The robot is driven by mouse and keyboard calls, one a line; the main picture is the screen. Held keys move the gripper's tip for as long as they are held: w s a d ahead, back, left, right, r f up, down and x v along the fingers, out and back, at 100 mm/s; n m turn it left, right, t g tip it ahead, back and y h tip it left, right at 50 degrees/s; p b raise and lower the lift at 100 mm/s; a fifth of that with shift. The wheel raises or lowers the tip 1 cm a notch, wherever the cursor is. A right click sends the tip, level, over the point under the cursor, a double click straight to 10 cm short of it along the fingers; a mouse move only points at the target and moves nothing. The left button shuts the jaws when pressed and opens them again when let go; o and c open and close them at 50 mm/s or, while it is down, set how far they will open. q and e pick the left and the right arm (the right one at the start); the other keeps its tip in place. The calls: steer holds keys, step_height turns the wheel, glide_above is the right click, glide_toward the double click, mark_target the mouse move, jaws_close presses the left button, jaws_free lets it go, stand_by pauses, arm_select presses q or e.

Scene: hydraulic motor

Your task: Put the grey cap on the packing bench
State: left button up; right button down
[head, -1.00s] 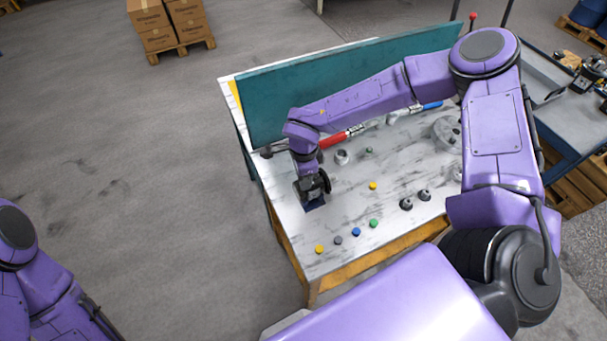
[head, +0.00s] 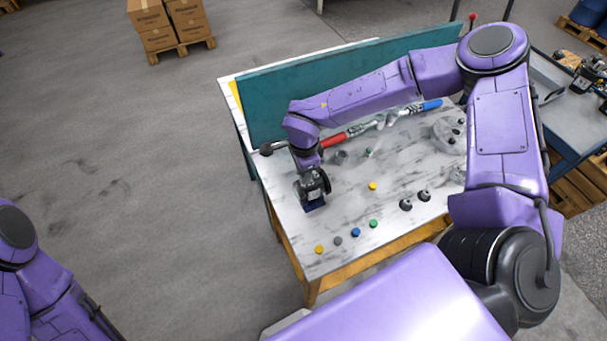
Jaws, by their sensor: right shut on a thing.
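A small grey cap (head: 338,240) lies on the marble-topped bench (head: 330,262), in a row between a yellow cap (head: 319,249) and a blue cap (head: 355,232). My right gripper (head: 315,205) points down low over the left part of the bench, behind this row and apart from the grey cap. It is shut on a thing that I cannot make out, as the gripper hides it. My left arm shows at the lower left, but its gripper is out of view. I cannot tell which surface is the packing bench.
A green cap (head: 374,223), another yellow cap (head: 373,186) and two dark fittings (head: 424,195) lie on the bench. Red-handled (head: 335,141) and blue-handled (head: 432,105) tools lie before the teal back panel (head: 262,110). A blue cart (head: 570,115) stands at right.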

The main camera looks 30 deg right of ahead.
steer(key=shift+r, duration=0.95)
